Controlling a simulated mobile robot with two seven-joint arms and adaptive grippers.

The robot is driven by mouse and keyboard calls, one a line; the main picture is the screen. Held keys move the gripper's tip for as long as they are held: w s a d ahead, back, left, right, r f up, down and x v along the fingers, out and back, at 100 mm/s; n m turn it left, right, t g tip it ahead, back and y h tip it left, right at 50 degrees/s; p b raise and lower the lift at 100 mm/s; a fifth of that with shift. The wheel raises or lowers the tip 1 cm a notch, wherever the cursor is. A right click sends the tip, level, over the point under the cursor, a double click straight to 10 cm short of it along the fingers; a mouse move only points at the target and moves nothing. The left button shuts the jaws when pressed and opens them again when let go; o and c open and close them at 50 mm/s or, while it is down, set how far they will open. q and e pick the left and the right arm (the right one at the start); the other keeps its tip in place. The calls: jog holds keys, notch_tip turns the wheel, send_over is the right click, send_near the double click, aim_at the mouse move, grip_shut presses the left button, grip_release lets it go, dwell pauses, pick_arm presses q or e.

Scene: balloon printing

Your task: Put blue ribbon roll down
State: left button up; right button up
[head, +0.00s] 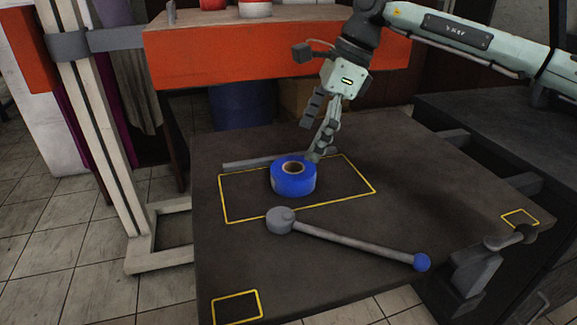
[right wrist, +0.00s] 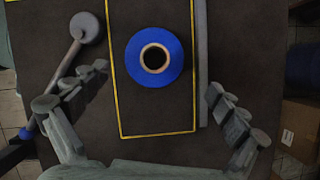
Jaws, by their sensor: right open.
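The blue ribbon roll (head: 293,180) lies flat on the dark table, inside a yellow-outlined rectangle, with its brown core facing up. It also shows in the right wrist view (right wrist: 154,58), fully visible. My right gripper (head: 314,140) is above and just behind the roll in the head view. In the right wrist view its two fingers (right wrist: 158,92) are spread wide with nothing between them on the near side of the roll. In the head view one finger overlaps the roll's back edge; I cannot tell from there whether it touches. My left gripper is not in view.
A grey lever with a blue knob (head: 422,262) lies in front of the roll. A thin grey bar (head: 250,163) runs behind it. Smaller yellow outlines (head: 237,307) mark table corners. An orange-fronted bench (head: 230,57) stands behind.

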aim_at(294, 167)
jog(key=shift+s+a+f, duration=0.15)
jog(key=shift+a+f, duration=0.05)
jog(key=shift+f, duration=0.25)
jog(key=shift+s+a+f, duration=0.15)
jog(key=shift+f, duration=0.3)
jog(key=p+x, duration=0.1)
jog(key=x, duration=0.4)
jog(key=shift+s, duration=0.15)
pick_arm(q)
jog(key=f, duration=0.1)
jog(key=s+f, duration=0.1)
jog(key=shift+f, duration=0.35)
pick_arm(e)
jog(key=shift+c, duration=0.6)
jog(key=c, duration=1.2)
jog(key=shift+o, duration=0.2)
jog(key=shift+r, duration=0.1)
